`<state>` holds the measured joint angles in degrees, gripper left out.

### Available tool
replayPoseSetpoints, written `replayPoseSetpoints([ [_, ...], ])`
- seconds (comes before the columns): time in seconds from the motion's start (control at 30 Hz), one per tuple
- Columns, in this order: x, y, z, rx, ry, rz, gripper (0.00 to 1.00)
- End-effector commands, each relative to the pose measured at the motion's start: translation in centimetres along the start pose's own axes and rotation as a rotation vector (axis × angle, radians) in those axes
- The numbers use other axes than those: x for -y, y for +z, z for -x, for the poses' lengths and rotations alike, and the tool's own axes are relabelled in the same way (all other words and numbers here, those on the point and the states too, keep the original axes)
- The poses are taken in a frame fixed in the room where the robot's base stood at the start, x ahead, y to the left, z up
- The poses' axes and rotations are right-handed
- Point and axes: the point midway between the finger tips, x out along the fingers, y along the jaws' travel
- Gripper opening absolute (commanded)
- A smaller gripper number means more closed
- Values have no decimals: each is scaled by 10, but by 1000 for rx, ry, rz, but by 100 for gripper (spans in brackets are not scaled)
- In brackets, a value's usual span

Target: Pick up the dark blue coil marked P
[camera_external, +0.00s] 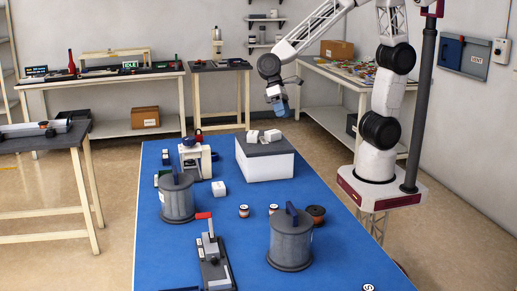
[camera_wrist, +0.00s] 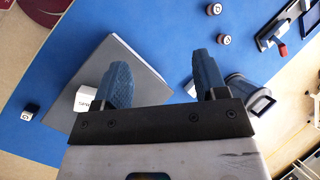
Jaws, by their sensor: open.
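I cannot pick out a dark blue coil marked P for sure. A small piece with a white marked top (camera_external: 368,287) sits at the front edge of the blue table; its letter is too small to read. Two small reddish-brown coils with white tops, a left one (camera_external: 244,211) and a right one (camera_external: 273,209), stand mid-table. In the wrist view two coils, one (camera_wrist: 214,9) above the other (camera_wrist: 224,40), show near the top; their letters are unclear. My gripper (camera_external: 280,108) is open and empty, above and behind the white block; its blue fingers (camera_wrist: 160,60) are apart.
The white block (camera_external: 264,166) has a grey top carrying small white pieces. Two grey lidded canisters, left (camera_external: 177,200) and right (camera_external: 290,242), a red-handled clamp (camera_external: 213,262) and a brown spool (camera_external: 316,214) stand on the blue table (camera_external: 335,260). The table's right front is mostly clear.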

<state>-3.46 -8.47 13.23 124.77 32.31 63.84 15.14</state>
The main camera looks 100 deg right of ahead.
Motion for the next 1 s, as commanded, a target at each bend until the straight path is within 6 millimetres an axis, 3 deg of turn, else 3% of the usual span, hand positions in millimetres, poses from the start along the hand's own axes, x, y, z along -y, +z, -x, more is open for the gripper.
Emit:
replayPoseSetpoints([
  [0.47,64,-70,-60,206,-100,-225,66],
  [1.0,123,-148,-148,431,-196,-487,66],
])
